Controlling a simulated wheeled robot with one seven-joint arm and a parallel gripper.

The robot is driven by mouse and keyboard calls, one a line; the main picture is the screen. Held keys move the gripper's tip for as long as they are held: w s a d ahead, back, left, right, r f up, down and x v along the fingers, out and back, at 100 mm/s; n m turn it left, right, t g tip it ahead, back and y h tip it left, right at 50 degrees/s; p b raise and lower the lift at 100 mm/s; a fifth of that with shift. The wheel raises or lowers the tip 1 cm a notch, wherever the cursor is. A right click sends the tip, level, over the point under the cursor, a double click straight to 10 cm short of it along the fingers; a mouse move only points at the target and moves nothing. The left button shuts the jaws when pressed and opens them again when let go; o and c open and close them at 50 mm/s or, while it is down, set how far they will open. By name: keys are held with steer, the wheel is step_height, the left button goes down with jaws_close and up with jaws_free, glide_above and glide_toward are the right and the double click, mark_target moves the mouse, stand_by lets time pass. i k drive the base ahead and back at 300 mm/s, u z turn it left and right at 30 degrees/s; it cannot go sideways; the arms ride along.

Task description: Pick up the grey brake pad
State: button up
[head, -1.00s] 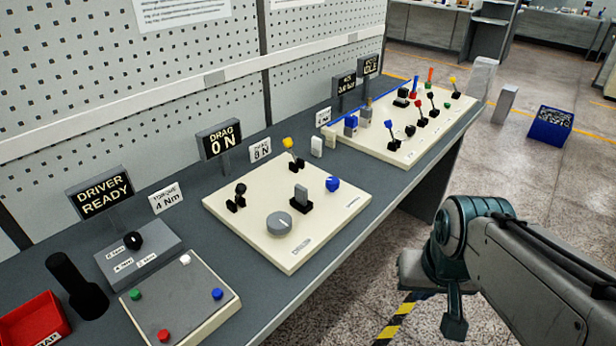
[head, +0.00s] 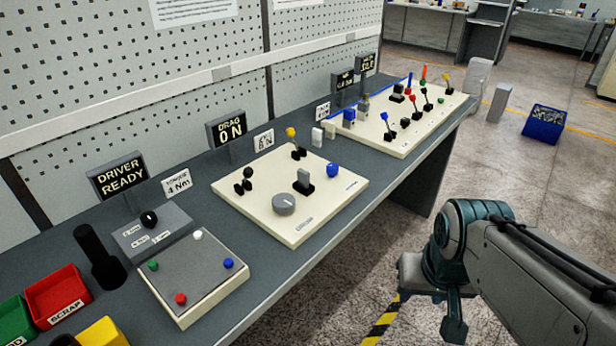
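A small upright grey block stands in a black holder (head: 304,188) on the cream board in the middle of the bench; it looks like the grey brake pad (head: 305,175). It is upright, just behind and right of a round grey disc (head: 283,204). A paler small block (head: 317,137) stands behind the board's back edge. My arm shows at the lower right, off the bench front and well apart from the pad. I cannot make out my gripper's fingers in this view.
The cream board (head: 247,203) also carries black, yellow and blue knobs. A grey button panel (head: 205,262), a black post (head: 98,258) and a red scrap bin (head: 57,297) stand at left. A second lever board (head: 413,140) is at the far right. The floor in front is clear.

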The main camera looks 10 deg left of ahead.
mark_target(303, 176)
steer(key=z, duration=0.8)
steer(key=i, duration=0.5)
steer(key=u, duration=0.85)
steer(key=i, duration=0.55)
steer(key=u, duration=0.6)
